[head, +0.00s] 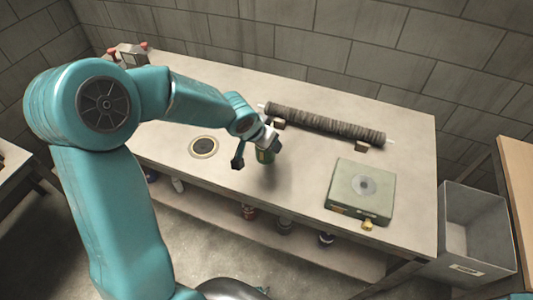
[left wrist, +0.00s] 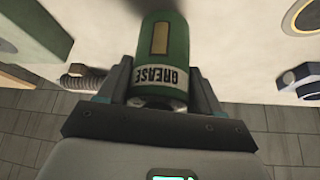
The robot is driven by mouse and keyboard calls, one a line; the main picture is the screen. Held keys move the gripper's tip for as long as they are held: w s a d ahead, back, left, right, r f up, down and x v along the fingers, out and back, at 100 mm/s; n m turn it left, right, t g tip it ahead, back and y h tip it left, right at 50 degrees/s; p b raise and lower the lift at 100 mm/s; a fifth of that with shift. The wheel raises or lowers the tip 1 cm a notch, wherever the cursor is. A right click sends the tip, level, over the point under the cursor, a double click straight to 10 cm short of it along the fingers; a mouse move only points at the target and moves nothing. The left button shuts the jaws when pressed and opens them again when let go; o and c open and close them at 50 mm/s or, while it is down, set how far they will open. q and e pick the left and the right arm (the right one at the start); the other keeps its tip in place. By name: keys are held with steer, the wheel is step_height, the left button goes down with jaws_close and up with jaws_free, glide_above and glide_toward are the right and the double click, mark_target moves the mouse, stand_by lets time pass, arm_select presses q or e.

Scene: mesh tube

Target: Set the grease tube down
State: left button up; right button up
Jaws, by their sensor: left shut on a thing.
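The grease tube (left wrist: 163,45) is a green cylinder with a pale band reading GREASE. In the left wrist view it sits between the two fingers of my left gripper (left wrist: 162,88), which is shut on it. In the head view the tube (head: 265,156) is small and partly covered by the left gripper (head: 257,148). It is over the bench (head: 285,215), between a round dark disc with a pale rim (head: 203,147) and a green box (head: 360,191). I cannot tell whether its base touches the bench. My right gripper is not in view.
A dark ribbed roll (head: 325,123) lies on small blocks at the back of the bench. A grey bin (head: 475,230) stands at the right. Several cans sit on the shelf below. The bench front between disc and box is clear.

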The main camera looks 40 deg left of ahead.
mark_target(266, 152)
arm_select(q)
step_height(266, 152, down, 4)
steer(key=shift+w+d+f+b, duration=0.1)
steer(key=shift+w+d+b, duration=0.05)
steer(key=shift+b, duration=0.9)
steer(key=shift+f, duration=0.3)
steer(key=shift+r, duration=0.1)
steer(key=shift+f+b, duration=0.25)
steer(key=shift+b, duration=0.1)
steer(key=o, duration=1.2)
steer(key=shift+r, duration=0.1)
steer(key=shift+c, duration=0.2)
